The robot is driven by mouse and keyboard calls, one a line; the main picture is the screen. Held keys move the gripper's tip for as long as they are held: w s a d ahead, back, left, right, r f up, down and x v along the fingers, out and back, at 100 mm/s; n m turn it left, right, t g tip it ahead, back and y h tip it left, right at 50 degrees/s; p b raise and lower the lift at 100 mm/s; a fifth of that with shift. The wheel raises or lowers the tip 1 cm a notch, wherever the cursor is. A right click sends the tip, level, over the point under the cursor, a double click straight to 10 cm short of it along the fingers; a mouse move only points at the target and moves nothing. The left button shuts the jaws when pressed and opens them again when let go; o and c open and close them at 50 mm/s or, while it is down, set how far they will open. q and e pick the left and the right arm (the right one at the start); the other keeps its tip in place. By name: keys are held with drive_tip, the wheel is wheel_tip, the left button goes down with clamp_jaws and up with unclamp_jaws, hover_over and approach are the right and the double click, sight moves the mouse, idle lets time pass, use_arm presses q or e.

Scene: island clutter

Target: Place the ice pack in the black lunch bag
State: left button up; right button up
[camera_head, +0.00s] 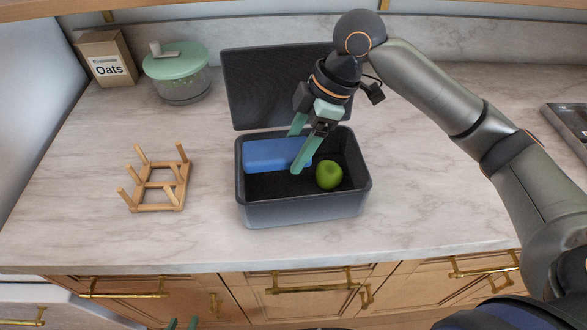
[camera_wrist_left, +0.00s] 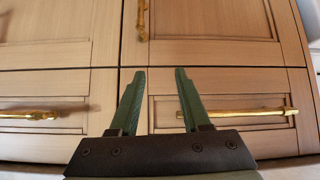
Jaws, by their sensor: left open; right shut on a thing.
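The black lunch bag (camera_head: 305,211) stands open on the counter, its lid (camera_head: 270,85) raised at the back. The blue ice pack (camera_head: 270,155) lies lengthwise inside the bag, along the back left part. My right gripper (camera_head: 298,150) reaches down into the bag from above and is shut on the right end of the ice pack. Its fingers hide part of that end. My left gripper (camera_head: 182,323) shows only its fingertips at the bottom edge of the head view. In the left wrist view it is open and empty (camera_wrist_left: 160,75) before the cabinet fronts.
A green apple (camera_head: 329,175) is inside the bag at the right. A wooden peg rack (camera_head: 158,186) stands left of the bag. An oats box (camera_head: 106,60) and a green-lidded container (camera_head: 177,72) are at the back left. Cabinet drawers with brass handles (camera_head: 316,288) lie below the counter's front edge.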

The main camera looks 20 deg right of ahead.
hover_over(291, 187)
drive_tip(key=d, duration=0.1)
drive_tip(key=f, duration=0.4)
drive_tip(key=shift+s+d+f, duration=0.2)
wheel_tip(291, 187, down, 4)
drive_tip(key=shift+f, duration=0.1)
drive_tip(key=shift+w, duration=0.1)
drive_tip(key=o, duration=1.3)
drive_tip(key=v, duration=1.2)
drive_tip(key=shift+a, duration=0.1)
